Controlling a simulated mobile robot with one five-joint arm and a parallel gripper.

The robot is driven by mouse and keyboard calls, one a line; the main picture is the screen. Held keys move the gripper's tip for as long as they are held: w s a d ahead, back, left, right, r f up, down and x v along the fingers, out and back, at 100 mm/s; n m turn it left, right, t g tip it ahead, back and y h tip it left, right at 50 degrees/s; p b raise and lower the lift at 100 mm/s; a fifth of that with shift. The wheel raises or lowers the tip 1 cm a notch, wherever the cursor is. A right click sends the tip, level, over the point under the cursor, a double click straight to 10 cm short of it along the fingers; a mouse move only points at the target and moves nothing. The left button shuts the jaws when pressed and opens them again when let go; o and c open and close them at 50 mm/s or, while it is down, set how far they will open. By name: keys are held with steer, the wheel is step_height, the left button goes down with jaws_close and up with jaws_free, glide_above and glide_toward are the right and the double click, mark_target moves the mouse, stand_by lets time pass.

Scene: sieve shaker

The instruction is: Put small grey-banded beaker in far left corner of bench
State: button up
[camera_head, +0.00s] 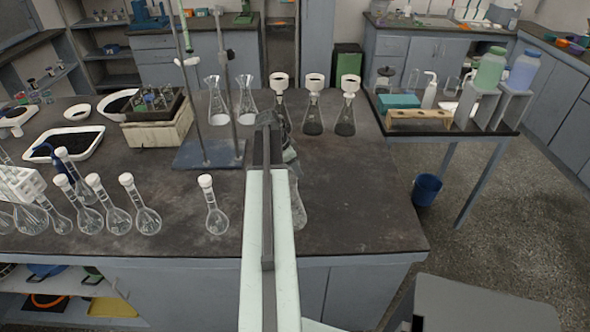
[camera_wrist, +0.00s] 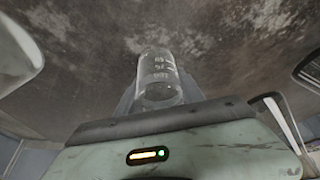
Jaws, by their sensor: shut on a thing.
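In the wrist view a small clear beaker (camera_wrist: 158,72) with white graduation marks sits between the grey fingers of my gripper (camera_wrist: 160,92). My gripper is shut on it. I cannot make out a grey band on it. In the head view my arm hides most of the gripper and the beaker, above the right half of the dark bench (camera_head: 355,205). The far left part of the bench holds a white dish (camera_head: 77,113) and a black-filled bowl (camera_head: 118,103).
A stand with a blue base (camera_head: 210,154) and a wooden box (camera_head: 158,130) stand at mid-left. Several round flasks (camera_head: 148,220) line the front left. Conical flasks (camera_head: 313,118) stand along the back. A white tray (camera_head: 64,144) lies at left. The bench's right front is clear.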

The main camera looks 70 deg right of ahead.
steer(key=shift+f, duration=0.2)
steer(key=o, duration=1.3)
steer(key=shift+r, duration=0.1)
steer(key=shift+o, duration=0.2)
steer(key=p+v, duration=1.1)
steer(key=v, duration=0.1)
steer(key=shift+r, duration=0.2)
steer(key=shift+d, duration=0.1)
